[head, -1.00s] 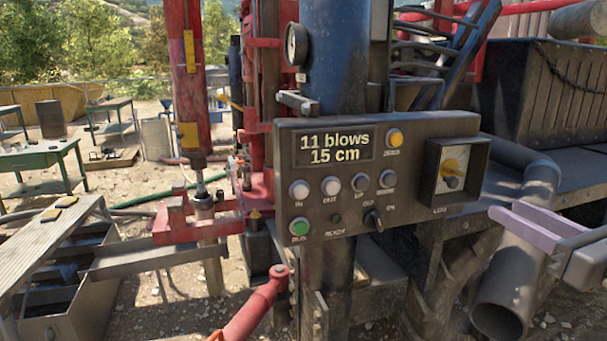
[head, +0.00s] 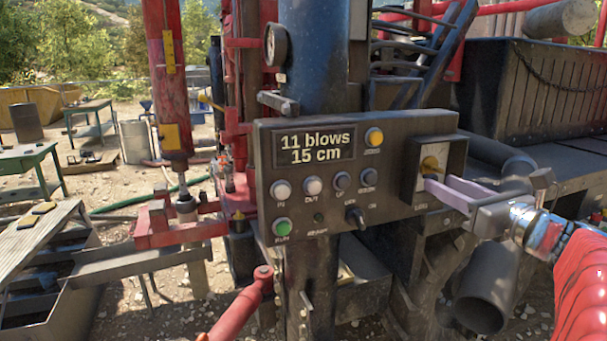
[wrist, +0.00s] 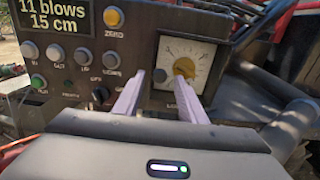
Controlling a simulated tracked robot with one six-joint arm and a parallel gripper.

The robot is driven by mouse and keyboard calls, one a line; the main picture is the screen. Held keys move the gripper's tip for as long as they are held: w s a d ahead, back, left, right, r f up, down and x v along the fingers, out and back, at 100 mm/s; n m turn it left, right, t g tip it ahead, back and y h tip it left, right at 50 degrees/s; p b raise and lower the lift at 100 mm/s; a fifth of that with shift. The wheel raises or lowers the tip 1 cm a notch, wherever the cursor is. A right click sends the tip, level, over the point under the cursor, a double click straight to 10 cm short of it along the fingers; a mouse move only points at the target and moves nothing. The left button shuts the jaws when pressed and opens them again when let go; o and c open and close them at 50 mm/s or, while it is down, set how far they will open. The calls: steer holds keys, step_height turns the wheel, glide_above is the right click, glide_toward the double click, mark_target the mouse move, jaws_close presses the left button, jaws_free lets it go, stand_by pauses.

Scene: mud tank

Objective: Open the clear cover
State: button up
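The clear cover (wrist: 200,55) is a see-through front in a dark square frame, over a pale dial with a yellow knob (wrist: 184,66). It is at the right end of the control panel and looks closed; it also shows in the head view (head: 440,152). A small dark round knob (wrist: 159,75) stands in front of its lower left part. My gripper (wrist: 159,77) is open, its two pale purple fingers pointing at the cover. In the wrist view the dark knob appears between the fingertips; I cannot tell whether they touch it. In the head view my gripper (head: 432,184) hides that knob.
The panel (head: 350,125) has a display reading "11 blows 15 cm", several round buttons and a toggle switch (head: 355,217) left of the cover. A large open pipe (head: 485,300) lies below my gripper. A red-handled lever (head: 240,305) stands in front at lower left.

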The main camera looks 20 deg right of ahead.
steer(key=shift+w, duration=0.9)
steer(key=shift+c, duration=0.3)
jaws_close()
steer(key=shift+d, duration=0.15)
